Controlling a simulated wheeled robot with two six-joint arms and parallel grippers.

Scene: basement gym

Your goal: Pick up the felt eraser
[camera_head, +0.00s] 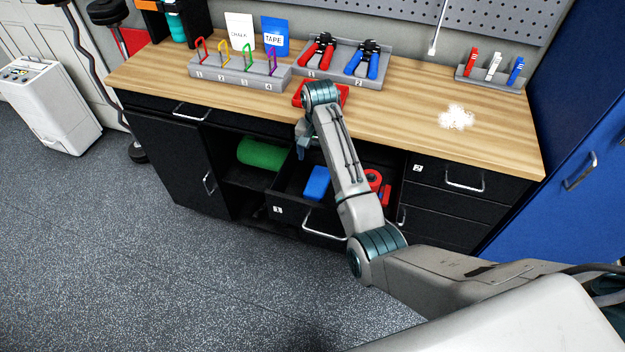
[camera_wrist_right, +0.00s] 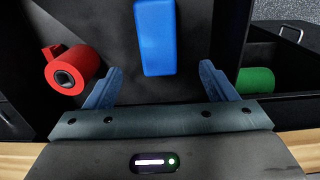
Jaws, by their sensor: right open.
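A blue block (camera_head: 317,184), which looks like the felt eraser, lies in the open drawer (camera_head: 286,186) under the wooden worktop. It also shows in the right wrist view (camera_wrist_right: 155,38), at the top middle. My right gripper (camera_head: 304,142) points down over the drawer at the worktop's front edge. In the wrist view the right gripper (camera_wrist_right: 158,88) is open and empty, its two blue fingers wide apart. The block lies ahead of the fingers, roughly centred between them, and they do not touch it. My left gripper is not in view.
A red roll (camera_wrist_right: 72,70) lies in the same drawer, beside the block. A green roll (camera_head: 262,153) sits in the open shelf to the left. The worktop (camera_head: 400,110) carries a red tray (camera_head: 342,93), a clip rack (camera_head: 240,72), and white powder (camera_head: 456,117).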

